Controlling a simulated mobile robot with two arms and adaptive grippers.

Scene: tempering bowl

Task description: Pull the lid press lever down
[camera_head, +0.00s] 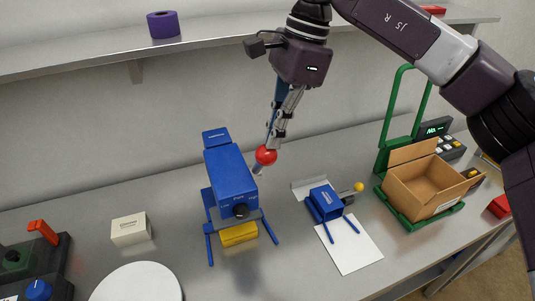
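The blue press (231,180) stands on splayed legs in the middle of the bench. Its lever ends in a red ball knob (265,156) at the press's upper right, on a short grey rod. My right gripper (272,142) comes down from above, and its fingertips are at the top of the red knob. The fingers show nearly edge-on, so I cannot tell whether they grip the knob or only touch it. A yellow piece (239,234) sits low at the front of the press. My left gripper is not in view.
A smaller blue device (325,203) with a yellow knob stands right, by a white sheet (350,246). An open cardboard box (423,188) sits on a green stand. A cream block (130,229) and white disc (138,284) lie left. A shelf (85,64) runs behind.

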